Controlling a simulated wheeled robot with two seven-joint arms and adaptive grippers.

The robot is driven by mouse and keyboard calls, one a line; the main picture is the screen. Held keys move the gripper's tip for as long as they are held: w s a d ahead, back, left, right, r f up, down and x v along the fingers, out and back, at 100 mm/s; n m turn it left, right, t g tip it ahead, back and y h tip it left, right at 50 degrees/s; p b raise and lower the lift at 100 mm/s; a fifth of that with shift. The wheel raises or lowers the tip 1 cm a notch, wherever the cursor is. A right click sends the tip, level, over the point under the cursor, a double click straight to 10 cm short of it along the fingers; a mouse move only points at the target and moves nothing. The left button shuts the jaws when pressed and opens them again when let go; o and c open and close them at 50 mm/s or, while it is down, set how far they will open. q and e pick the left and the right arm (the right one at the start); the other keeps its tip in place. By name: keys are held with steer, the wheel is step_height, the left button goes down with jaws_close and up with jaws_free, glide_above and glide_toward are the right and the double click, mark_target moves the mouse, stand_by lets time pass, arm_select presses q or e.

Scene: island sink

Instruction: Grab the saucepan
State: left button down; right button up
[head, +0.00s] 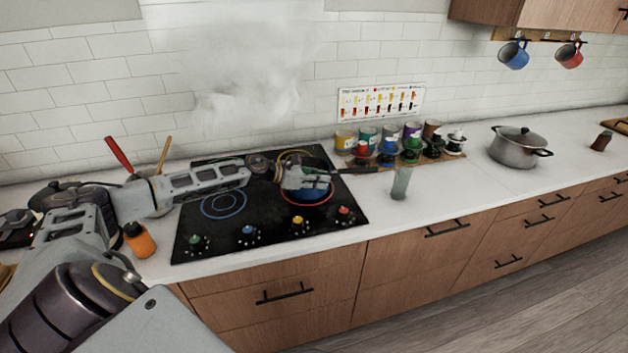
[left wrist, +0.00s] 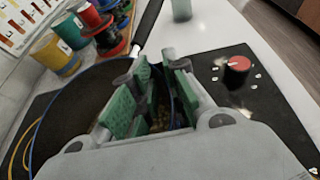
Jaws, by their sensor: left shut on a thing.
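My left gripper (head: 322,183) reaches over the saucepan from the left. Its green-padded fingers (left wrist: 152,98) are shut on the saucepan's rim near the handle. The fingers hide part of the rim. My right gripper is in neither view.
A lidded grey pot (head: 517,150) stands farther right. An orange bottle (head: 139,240) is left of the stove. Steam rises behind.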

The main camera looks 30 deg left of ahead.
arm_select(q)
steer(key=shift+w+r, duration=0.1)
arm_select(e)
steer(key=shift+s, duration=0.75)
arm_select(q)
steer(key=shift+r, duration=0.15)
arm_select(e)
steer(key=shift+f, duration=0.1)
